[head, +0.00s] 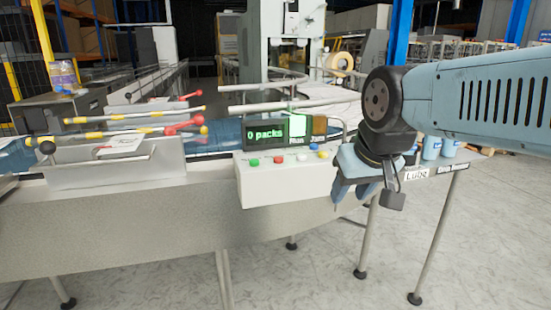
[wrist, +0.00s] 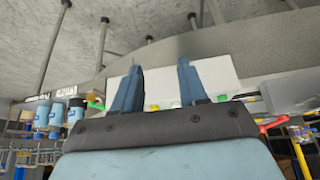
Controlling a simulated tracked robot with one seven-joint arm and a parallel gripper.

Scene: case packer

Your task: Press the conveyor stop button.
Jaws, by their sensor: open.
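The white control box (head: 285,182) stands at the conveyor's front edge in the head view. A red button (head: 278,160) is on its top, between a green button (head: 254,162) and a white one (head: 302,157). Blue and yellow buttons sit to the right. I cannot read labels by the buttons. My gripper (head: 363,190) is open and empty, pointing down just right of the box, apart from the red button. In the wrist view, the box (wrist: 160,82) shows beyond and between my two blue fingers (wrist: 160,66). There the buttons are small and partly hidden by my gripper.
A display (head: 265,134) behind the buttons reads "0 packs", with a bright green Run panel beside it. A metal rail curves behind it. A side table with blue cups (head: 432,148) is at right.

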